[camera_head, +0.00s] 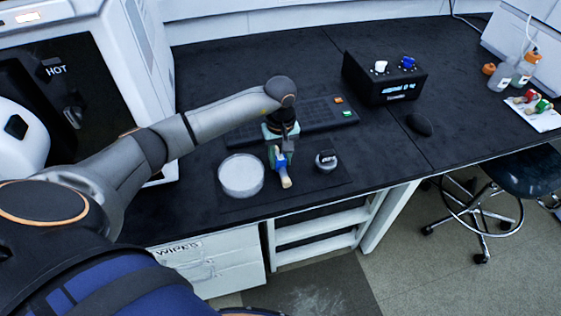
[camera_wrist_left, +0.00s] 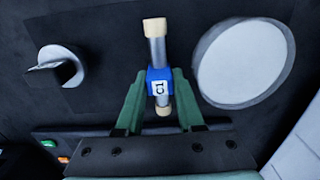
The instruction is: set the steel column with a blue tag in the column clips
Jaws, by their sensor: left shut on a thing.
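The steel column with the blue tag (camera_head: 279,162) is in the jaws of my left gripper (camera_head: 276,151), above the dark mat. In the left wrist view the column (camera_wrist_left: 158,50) has cream ends and a blue tag reading C1. The green fingers of my gripper (camera_wrist_left: 160,100) close around it from both sides at the tag, and the lower cream end shows between them. I cannot make out the column clips for certain; a long dark slab (camera_head: 316,112) with orange and green marks lies behind the gripper. My right gripper is not in view.
A round white dish (camera_head: 241,175) and a small round metal-and-black object (camera_head: 326,160) stand either side of the gripper. A black box (camera_head: 385,80) with a lit display stands behind. A black mouse-like object (camera_head: 419,124) and bottles (camera_head: 522,70) are to the right. The front edge is close.

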